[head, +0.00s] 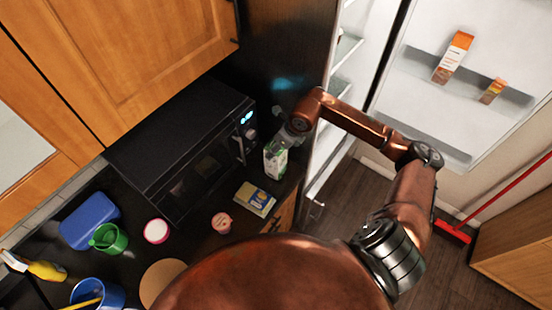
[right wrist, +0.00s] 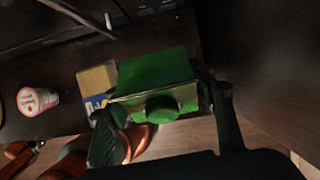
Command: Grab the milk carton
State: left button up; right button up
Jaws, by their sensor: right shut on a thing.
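The milk carton (head: 275,161) is white and green and stands upright on the dark counter, right of the microwave, in the head view. In the right wrist view its green top and green round cap (right wrist: 158,88) are seen close up. My right gripper (head: 291,135) is at the upper part of the carton, partly hidden by the arm in the head view. In the right wrist view the fingers of the right gripper (right wrist: 165,120) lie on both sides of the carton and are shut on it. My left gripper is in neither view.
A black microwave (head: 185,150) stands left of the carton. The open fridge door (head: 440,60) holds an orange carton (head: 453,57). A red broom (head: 453,232) is at right.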

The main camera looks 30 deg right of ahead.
grip_shut()
jog(key=shift+w+r, duration=0.15)
